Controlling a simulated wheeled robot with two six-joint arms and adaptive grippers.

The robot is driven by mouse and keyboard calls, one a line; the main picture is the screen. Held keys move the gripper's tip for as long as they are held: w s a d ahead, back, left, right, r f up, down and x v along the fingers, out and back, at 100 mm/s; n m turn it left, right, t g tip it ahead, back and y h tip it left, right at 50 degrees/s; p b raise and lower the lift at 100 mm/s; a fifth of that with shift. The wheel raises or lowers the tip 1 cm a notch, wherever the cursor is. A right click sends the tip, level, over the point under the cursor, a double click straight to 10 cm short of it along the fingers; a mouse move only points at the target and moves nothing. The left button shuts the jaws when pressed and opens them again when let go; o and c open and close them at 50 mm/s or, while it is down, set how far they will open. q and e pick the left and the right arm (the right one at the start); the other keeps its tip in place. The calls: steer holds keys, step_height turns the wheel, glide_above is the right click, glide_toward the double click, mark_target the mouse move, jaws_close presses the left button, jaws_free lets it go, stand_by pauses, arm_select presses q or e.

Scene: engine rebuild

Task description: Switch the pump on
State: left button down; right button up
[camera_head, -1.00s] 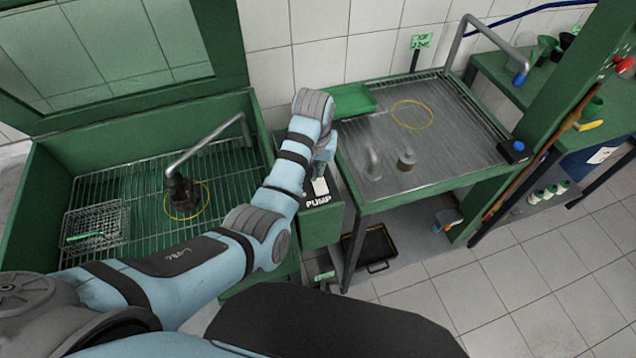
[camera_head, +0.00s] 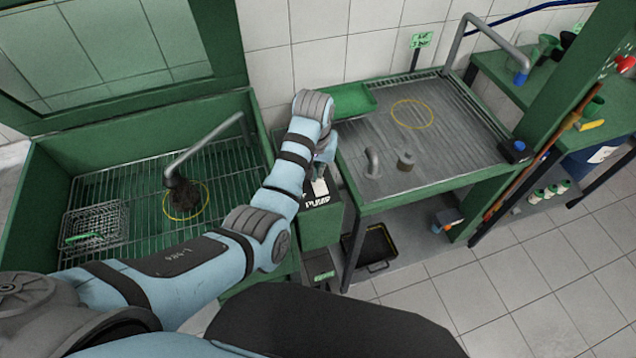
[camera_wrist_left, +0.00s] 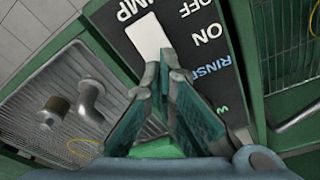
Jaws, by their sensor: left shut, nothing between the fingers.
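The pump switch is a white rocker (camera_head: 320,187) on a dark panel (camera_wrist_left: 205,50) lettered PUMP, ON, OFF and RINSE, on the green box between the two basins. The rocker also shows in the left wrist view (camera_wrist_left: 147,37). My left gripper (camera_wrist_left: 171,62) is shut and empty, pointing down at the panel. Its fingertips are at the rocker's lower edge in the wrist view; I cannot tell whether they touch it. In the head view my left gripper (camera_head: 322,168) stands just above the rocker and partly hides the panel. My right gripper is not in view.
A green wash tank (camera_head: 40,230) with a grate, a bent spout (camera_head: 205,147) and a wire basket (camera_head: 95,225) stands at left. At right is a drain table (camera_head: 365,207) with a small grey cylinder (camera_head: 406,160) and a green tray (camera_head: 350,100).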

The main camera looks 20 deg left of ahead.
arm_select(q)
steer(key=shift+s+f+b, duration=0.1)
steer(key=shift+f+b, duration=0.2)
steer(key=shift+f, duration=0.55)
stand_by(0.3)
steer(key=shift+r+p, duration=0.45)
steer(key=shift+r, duration=0.1)
step_height(320, 180, up, 5)
steer(key=shift+f+p, duration=0.15)
steer(key=shift+p, duration=0.25)
steer(key=shift+r, duration=0.65)
